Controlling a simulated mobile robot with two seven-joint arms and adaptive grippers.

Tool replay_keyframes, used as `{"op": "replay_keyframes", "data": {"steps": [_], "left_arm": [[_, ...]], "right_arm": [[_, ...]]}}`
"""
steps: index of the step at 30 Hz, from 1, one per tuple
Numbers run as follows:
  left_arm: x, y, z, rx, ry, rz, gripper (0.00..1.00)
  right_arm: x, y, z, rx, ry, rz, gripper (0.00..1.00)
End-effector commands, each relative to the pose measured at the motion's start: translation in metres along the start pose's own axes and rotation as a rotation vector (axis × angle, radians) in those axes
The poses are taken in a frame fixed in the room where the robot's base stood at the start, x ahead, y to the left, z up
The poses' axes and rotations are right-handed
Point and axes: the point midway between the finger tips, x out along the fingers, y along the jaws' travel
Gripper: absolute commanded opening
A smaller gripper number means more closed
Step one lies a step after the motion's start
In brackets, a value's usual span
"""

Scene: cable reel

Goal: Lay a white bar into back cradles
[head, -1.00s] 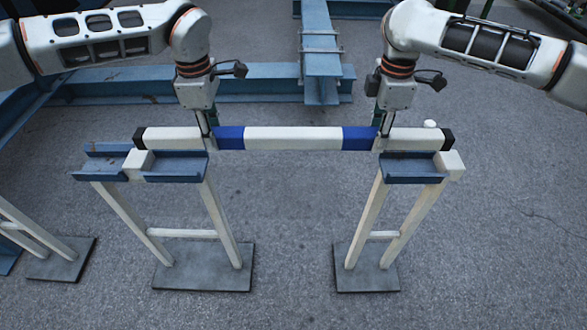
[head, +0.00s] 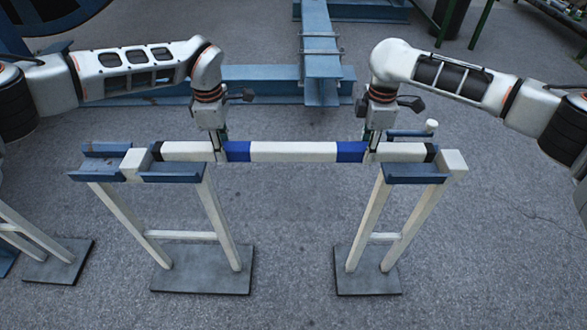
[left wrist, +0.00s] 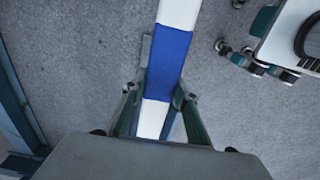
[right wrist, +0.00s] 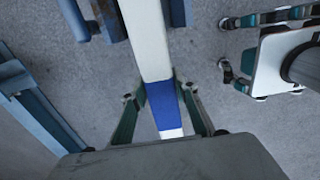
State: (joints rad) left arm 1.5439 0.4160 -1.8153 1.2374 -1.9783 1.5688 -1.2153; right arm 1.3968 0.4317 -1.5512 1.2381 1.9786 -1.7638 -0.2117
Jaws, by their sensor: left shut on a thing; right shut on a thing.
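The white bar (head: 293,151) has two blue bands and black ends. It runs left to right, level, just behind the near blue cradles in the head view. My left gripper (head: 221,152) is shut on the bar just left of the left blue band. My right gripper (head: 372,152) is shut on it just right of the right band. The near left cradle (head: 172,176) and near right cradle (head: 413,176) top white-legged stands. Another blue cradle piece (head: 410,133) shows behind the bar's right end. Whether the bar touches any cradle is unclear.
A blue channel (head: 97,174) lies left of the near left cradle, with a white block (head: 136,163) between. A white upright (head: 431,125) stands behind the right end. Blue beams (head: 260,82) lie farther back. The floor between the stands is clear.

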Motion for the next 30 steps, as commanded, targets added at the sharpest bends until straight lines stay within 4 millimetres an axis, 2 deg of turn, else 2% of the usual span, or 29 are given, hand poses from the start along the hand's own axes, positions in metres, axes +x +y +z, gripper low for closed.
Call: {"op": "replay_keyframes", "data": {"steps": [20,30], "left_arm": [[0.007,0.004,0.001,0.000,-0.001,0.001,0.00],[0.019,0.004,0.001,0.000,-0.002,0.001,0.00]], "right_arm": [[0.007,0.004,-0.001,-0.001,0.003,0.001,0.00],[0.019,0.004,-0.001,0.001,0.002,0.001,0.00]]}}
